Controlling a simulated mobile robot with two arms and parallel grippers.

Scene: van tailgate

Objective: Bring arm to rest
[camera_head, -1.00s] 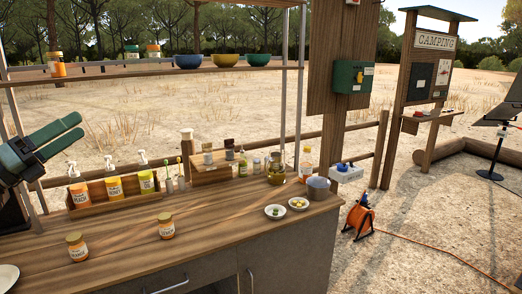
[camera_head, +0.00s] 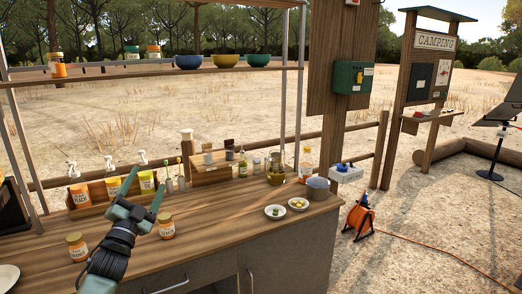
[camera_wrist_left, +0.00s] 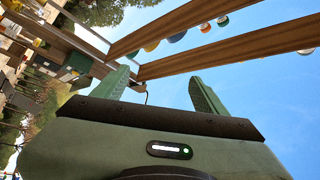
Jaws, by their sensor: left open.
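My left gripper (camera_head: 138,199) is open and empty in the head view. It is held above the wooden counter (camera_head: 215,228), its two green fingers spread apart and pointing up and to the right. A jar with an orange label (camera_head: 166,227) stands just right of the gripper. Another such jar (camera_head: 77,247) stands left of my left forearm. My right gripper is in neither view.
A wooden caddy (camera_head: 84,208) with pump bottles (camera_head: 112,186) stands behind the gripper. Two small bowls (camera_head: 275,211) and a grey pot (camera_head: 317,188) are on the counter's right. A shelf (camera_head: 150,73) with bowls runs above. The counter's middle front is mostly clear.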

